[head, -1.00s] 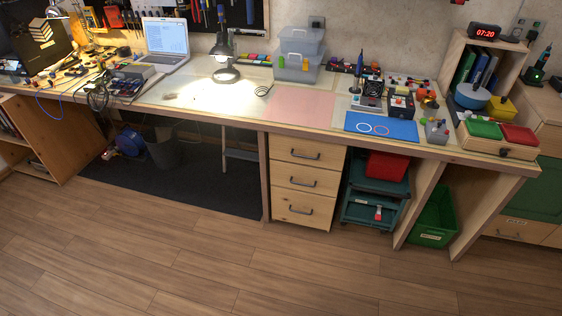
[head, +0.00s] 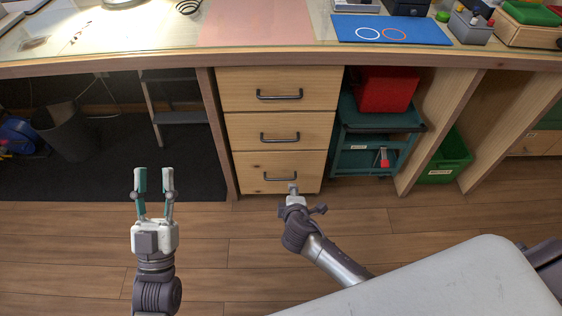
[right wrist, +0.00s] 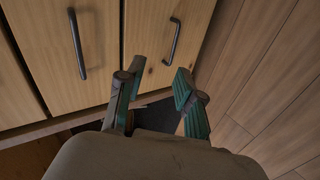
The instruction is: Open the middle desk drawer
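The desk has a stack of three wooden drawers, all closed. The middle drawer (head: 250,130) has a dark bar handle (head: 280,138); the top drawer (head: 240,90) is above it and the bottom drawer (head: 245,170) below. In the right wrist view the picture is turned: the middle drawer's handle (right wrist: 77,43) is at left, the bottom drawer's handle (right wrist: 172,41) nearer the middle. My right gripper (head: 293,187) is low, before the bottom drawer; its fingers (right wrist: 158,85) are apart and empty. My left gripper (head: 154,178) is open and empty, left of the drawers.
A teal cart (head: 360,160) with a red box (head: 386,90) stands right of the drawers, beside a green bin (head: 447,160). A dark bin (head: 65,130) and a step stool (head: 183,117) are under the desk at left. The wooden floor (head: 420,220) in front is clear.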

